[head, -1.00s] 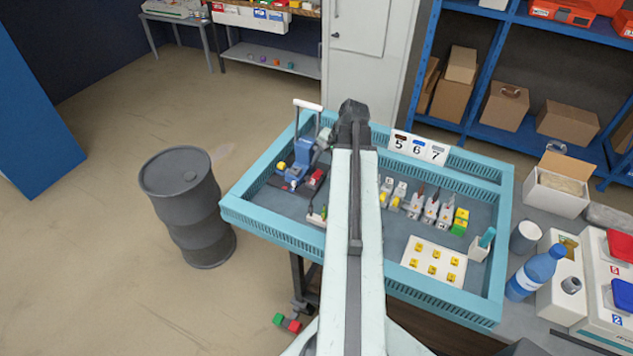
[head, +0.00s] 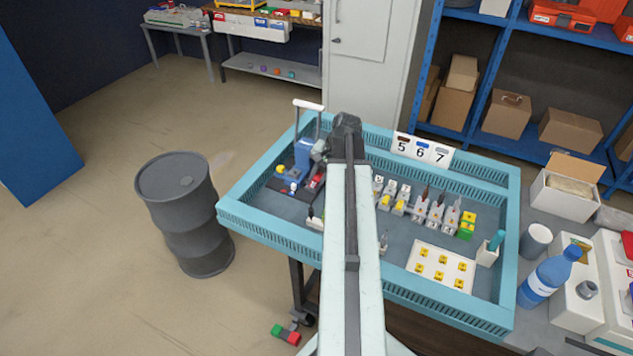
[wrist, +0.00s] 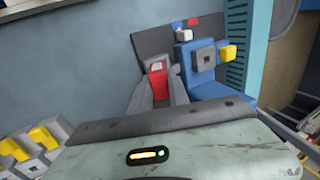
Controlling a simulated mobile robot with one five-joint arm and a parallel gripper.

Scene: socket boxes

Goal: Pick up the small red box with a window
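The small red box (wrist: 158,80) with a pale window on its top shows in the wrist view between the two grey fingers of my gripper (wrist: 159,88). The fingers are apart, one on each side of the box; whether they touch it I cannot tell. In the head view the red box (head: 317,181) sits on the dark base at the front right of a blue press (head: 302,156), and my arm hides part of the area beside it. My gripper (head: 321,152) is in the head view by the press, its fingers mostly hidden.
The blue press (wrist: 200,62) with a yellow knob stands close to the right of my gripper. The blue tray wall (head: 270,232) surrounds the work area. Small sockets (head: 400,197) and a white plate (head: 440,268) lie to the right. A drum (head: 182,215) stands left.

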